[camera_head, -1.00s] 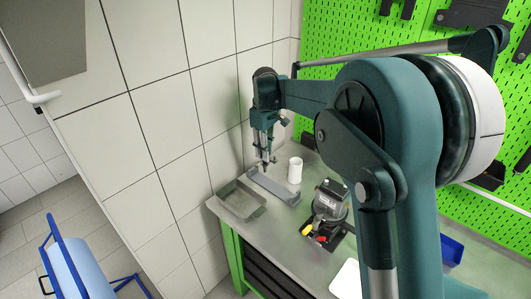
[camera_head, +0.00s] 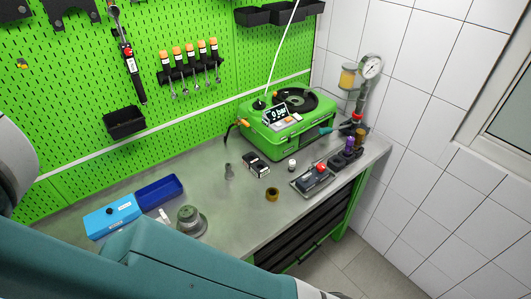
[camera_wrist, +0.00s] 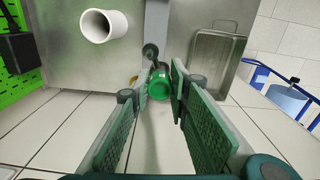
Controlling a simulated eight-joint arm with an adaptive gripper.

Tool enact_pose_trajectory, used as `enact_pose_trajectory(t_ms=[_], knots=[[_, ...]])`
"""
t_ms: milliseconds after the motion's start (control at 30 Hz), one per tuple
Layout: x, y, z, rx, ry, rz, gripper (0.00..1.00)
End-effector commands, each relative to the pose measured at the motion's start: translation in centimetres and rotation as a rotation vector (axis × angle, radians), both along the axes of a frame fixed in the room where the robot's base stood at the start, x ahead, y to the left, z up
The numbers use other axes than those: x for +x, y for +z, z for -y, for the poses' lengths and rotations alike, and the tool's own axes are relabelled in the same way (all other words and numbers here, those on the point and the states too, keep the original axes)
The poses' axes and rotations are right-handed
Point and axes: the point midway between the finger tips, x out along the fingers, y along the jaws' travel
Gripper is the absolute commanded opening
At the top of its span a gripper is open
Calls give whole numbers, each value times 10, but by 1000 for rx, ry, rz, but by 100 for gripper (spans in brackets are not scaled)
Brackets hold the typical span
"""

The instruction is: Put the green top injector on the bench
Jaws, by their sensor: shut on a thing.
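In the wrist view my gripper (camera_wrist: 160,92) is shut on the green top injector (camera_wrist: 159,84). Its round green top faces the camera between the fingertips, and a dark narrower part points away toward the bench. The grey metal bench (camera_wrist: 65,65) lies beyond it, near its edge. I cannot tell the gap between the injector and the bench. In the head view the bench top (camera_head: 232,205) runs along the green pegboard. The gripper and the injector are out of that view.
Near the gripper are a white cup (camera_wrist: 96,27), a grey holder (camera_wrist: 157,25) and a metal tray (camera_wrist: 198,72). In the head view a green test machine (camera_head: 268,140), a small tray (camera_head: 330,182), blue bins (camera_head: 160,190) and a round grey-green part (camera_head: 190,222) stand on the bench.

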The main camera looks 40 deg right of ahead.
Motion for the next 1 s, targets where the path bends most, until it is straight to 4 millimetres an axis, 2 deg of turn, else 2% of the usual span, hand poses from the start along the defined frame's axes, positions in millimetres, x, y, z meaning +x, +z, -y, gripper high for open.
enact_pose_trajectory(t_ms=[167, 367, 700, 1000], knots=[[20, 2, 24, 0, -49, 0, 1], [53, 5, 69, 0, -142, 0, 1], [111, 12, 167, 0, -337, 0, 1], [151, 16, 257, 0, -509, 0, 1]])
